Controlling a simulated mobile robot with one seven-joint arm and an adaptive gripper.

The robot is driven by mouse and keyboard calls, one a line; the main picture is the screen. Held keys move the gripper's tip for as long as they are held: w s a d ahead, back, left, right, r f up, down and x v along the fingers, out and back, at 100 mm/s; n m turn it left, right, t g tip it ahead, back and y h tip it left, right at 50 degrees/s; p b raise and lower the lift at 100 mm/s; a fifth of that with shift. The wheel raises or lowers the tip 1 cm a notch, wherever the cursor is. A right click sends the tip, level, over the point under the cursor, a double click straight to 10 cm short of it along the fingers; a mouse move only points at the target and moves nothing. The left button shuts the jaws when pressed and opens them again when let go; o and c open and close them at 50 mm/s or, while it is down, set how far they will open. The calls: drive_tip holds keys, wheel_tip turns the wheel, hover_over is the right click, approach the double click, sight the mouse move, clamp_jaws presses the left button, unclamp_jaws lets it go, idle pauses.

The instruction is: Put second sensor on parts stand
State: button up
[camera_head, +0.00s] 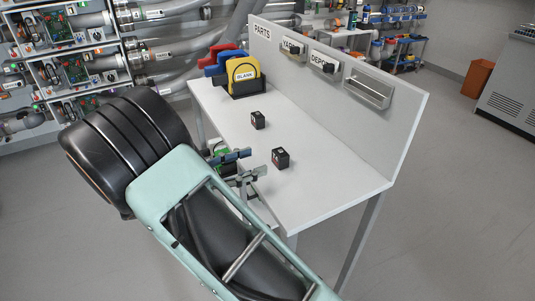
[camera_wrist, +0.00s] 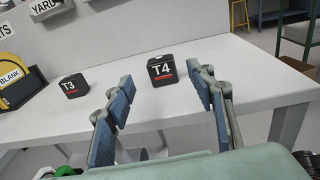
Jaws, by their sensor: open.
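Two small black sensor cubes stand on the white parts stand (camera_head: 305,191). The cube marked T4 (camera_wrist: 162,69) is the nearer one in the head view (camera_head: 281,158). The cube marked T3 (camera_wrist: 74,86) is farther back in the head view (camera_head: 258,120) and lies to the left in the wrist view. My gripper (camera_wrist: 163,98) is open and empty, with blue pads on its fingers. In the wrist view T4 shows between and beyond the fingertips, apart from them. In the head view my gripper (camera_head: 252,164) is at the stand's left edge, close to T4.
A black holder at the stand's far end has a yellow BLANK piece (camera_head: 243,75) and red and blue pieces beside it. The upright back panel (camera_head: 340,100) carries YARD and DEPOT holders and an empty rack (camera_head: 367,91). The near right top is clear.

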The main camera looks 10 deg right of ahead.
drive_tip(key=v, duration=0.2)
drive_tip(key=shift+s+a, duration=0.15)
drive_tip(key=shift+a, duration=0.15)
